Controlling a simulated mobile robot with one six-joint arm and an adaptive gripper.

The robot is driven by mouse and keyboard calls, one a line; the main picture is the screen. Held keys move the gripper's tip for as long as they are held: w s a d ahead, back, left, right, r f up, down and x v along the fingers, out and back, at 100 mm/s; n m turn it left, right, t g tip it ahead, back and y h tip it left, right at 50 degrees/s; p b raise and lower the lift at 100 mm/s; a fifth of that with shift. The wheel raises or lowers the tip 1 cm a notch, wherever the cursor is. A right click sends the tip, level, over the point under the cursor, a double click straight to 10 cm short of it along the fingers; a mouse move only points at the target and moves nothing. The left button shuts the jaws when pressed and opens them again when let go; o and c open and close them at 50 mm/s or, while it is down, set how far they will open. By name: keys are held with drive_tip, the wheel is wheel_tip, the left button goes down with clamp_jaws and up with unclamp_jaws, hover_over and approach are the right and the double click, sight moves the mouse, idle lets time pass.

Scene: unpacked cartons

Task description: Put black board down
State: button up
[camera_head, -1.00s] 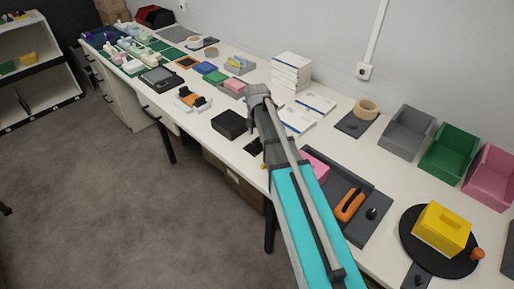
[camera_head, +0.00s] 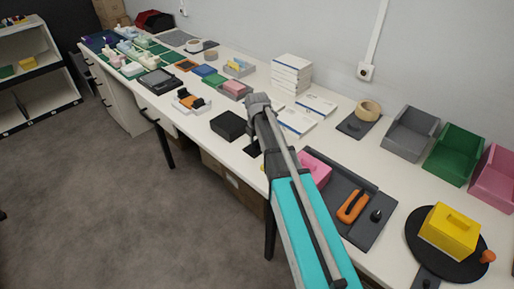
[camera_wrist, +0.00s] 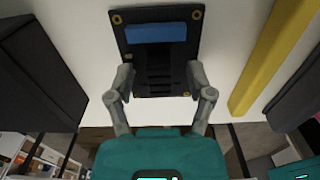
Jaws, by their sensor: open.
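The black board (camera_wrist: 158,60) lies on the white table in the wrist view, with a blue block on it and gold-ringed corner holes. In the head view a small dark patch of the board (camera_head: 252,149) shows beside my arm, partly hidden by it. My gripper (camera_wrist: 160,82) is open. Its two grey fingers stand on either side of the board's near part. I cannot tell whether a finger touches the board.
A black box (camera_head: 228,125) stands left of the board. A yellow bar (camera_wrist: 272,55) lies right of it in the wrist view. A grey tray (camera_head: 375,230) with a pink block and orange tool is to the right. White boxes (camera_head: 291,75) are stacked behind.

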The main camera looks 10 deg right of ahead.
clamp_jaws()
idle(0.3)
drive_tip(key=shift+r, duration=0.2)
drive_tip(key=shift+r+p, duration=0.75)
drive_tip(key=shift+p, duration=0.25)
drive_tip(key=s+r+p, duration=1.1)
drive_tip(key=s, duration=0.3)
drive_tip(key=shift+a, duration=0.3)
